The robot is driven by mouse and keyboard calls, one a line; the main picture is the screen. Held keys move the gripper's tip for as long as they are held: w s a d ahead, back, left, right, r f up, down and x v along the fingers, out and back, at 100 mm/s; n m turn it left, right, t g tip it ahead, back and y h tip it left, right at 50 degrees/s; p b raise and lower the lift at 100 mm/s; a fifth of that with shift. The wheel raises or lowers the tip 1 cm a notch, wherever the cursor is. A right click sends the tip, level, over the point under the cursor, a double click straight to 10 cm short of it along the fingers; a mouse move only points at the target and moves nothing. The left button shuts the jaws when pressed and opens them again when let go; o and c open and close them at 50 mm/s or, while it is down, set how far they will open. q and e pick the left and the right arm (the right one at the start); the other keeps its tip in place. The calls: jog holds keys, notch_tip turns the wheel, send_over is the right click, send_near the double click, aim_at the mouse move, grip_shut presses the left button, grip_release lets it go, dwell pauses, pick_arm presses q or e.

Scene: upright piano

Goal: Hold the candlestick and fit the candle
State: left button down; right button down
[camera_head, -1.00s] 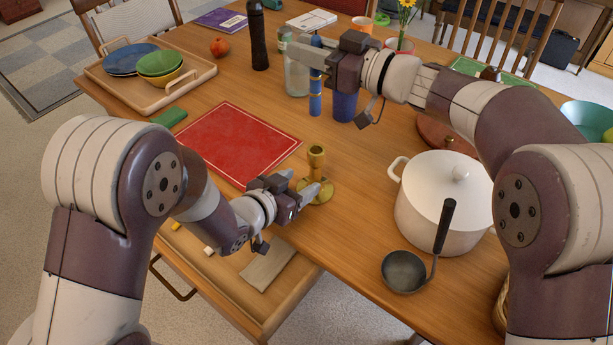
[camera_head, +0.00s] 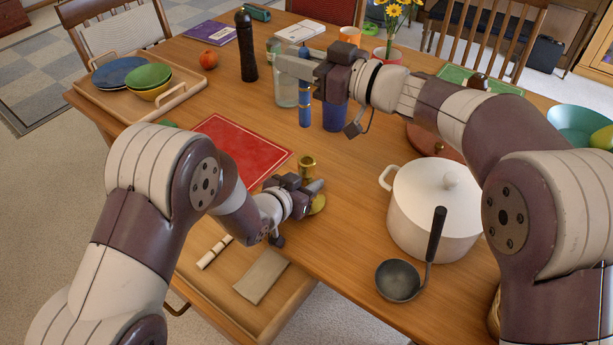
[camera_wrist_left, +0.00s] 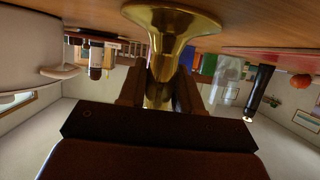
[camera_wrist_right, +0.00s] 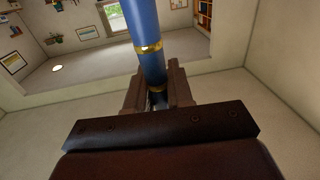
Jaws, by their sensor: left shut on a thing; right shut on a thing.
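The brass candlestick (camera_head: 307,165) stands at the table's front edge, its cup up and its round base beside the fingers. My left gripper (camera_head: 308,192) is shut on its stem, low down. In the left wrist view the flared brass base (camera_wrist_left: 172,22) shows at the tabletop, with the stem between the fingers (camera_wrist_left: 160,92). The right wrist view shows the candle (camera_wrist_right: 147,40) between the fingers (camera_wrist_right: 155,85).
A blue cup (camera_head: 335,116) and a glass bottle (camera_head: 286,88) stand close to the candle. A white pot (camera_head: 430,220) and a ladle (camera_head: 400,280) are at the right. A red mat (camera_head: 240,148) lies at the left. An open drawer (camera_head: 225,285) juts out below.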

aim_at(300, 123)
jog(key=shift+g, duration=0.4)
jog(key=shift+s+d+f, duration=0.1)
jog(key=shift+f, duration=1.9)
jog(key=shift+d+f, duration=0.1)
jog(key=shift+f, duration=1.85)
jog(key=shift+f, duration=2)
jog(key=c, duration=0.9)
grip_release()
jog(key=v, duration=1.2)
jog(key=shift+f, duration=0.15)
